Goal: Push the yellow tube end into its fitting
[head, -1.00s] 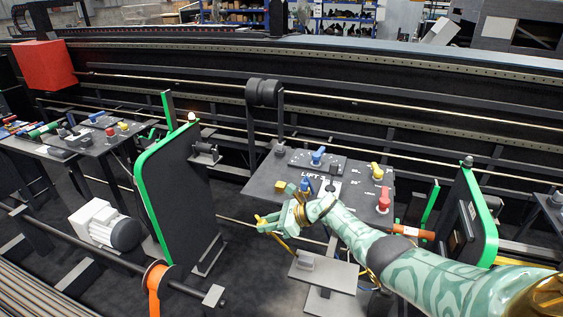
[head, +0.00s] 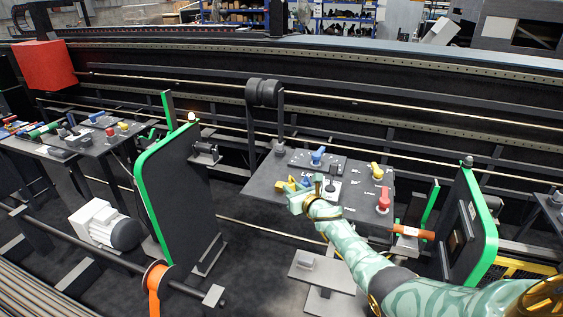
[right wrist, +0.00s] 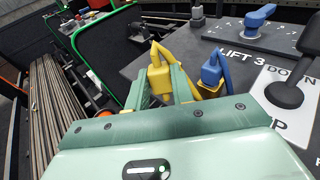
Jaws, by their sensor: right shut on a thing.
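My right gripper (head: 291,188) is at the left front part of the grey LIFT 3 panel (head: 262,172). In the right wrist view its two green fingers are shut on the yellow tube end (right wrist: 160,80), a blocky piece with a thin bent yellow part above it. I cannot tell whether the tube end touches a fitting. My left gripper is not in view.
The panel also carries a blue knob (head: 317,155), a yellow knob (head: 377,170), a red knob (head: 384,198) and a black lever (right wrist: 285,92). A green-edged black plate (head: 175,190) stands left of the panel. A grey pedestal (head: 322,275) stands below, in front.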

